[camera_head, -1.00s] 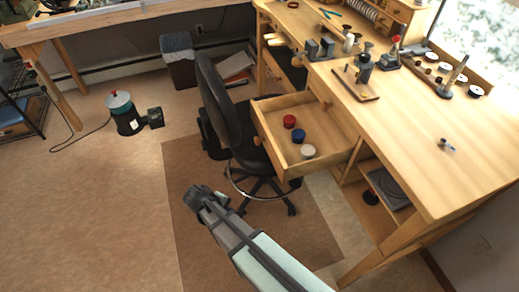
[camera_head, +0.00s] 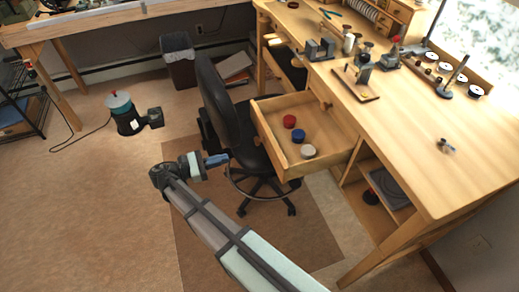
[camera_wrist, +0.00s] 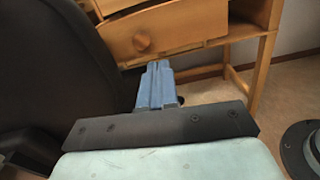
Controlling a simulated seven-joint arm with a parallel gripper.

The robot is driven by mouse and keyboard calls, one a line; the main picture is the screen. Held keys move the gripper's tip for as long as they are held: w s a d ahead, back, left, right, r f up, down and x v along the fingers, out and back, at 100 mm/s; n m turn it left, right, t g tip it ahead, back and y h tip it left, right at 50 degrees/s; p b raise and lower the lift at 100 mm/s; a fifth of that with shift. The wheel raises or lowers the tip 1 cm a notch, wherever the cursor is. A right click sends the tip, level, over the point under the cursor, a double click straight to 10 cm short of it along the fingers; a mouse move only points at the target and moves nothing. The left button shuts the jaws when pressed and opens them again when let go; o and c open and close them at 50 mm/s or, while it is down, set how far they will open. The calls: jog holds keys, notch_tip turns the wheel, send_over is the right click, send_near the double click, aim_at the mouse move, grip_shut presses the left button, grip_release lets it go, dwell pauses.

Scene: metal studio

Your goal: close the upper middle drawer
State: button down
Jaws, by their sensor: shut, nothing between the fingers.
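The wooden drawer (camera_head: 275,138) under the middle of the workbench stands pulled out in the head view. It holds a red, a blue and a pale round container. My gripper (camera_head: 222,160) is shut and empty, left of the drawer front and apart from it, with its blue fingers pointing right near the chair. In the wrist view my gripper (camera_wrist: 157,68) points at a wooden drawer front (camera_wrist: 165,30) with a round knob; I cannot tell which drawer this is.
A black office chair (camera_head: 217,100) stands between my arm and the bench, beside the open drawer. The benchtop (camera_head: 420,150) carries tools and small parts. The floor at left is mostly clear.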

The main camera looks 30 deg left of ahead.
aim_at(324, 137)
jog(key=shift+n, duration=0.5)
jog(key=x, duration=1.4)
jog(key=shift+d, duration=0.1)
jog(key=x, duration=2.4)
jog(key=shift+w+d+f, duration=0.15)
jog(key=shift+w+d, duration=0.5)
jog(key=shift+w, duration=0.05)
jog(key=shift+w, duration=0.1)
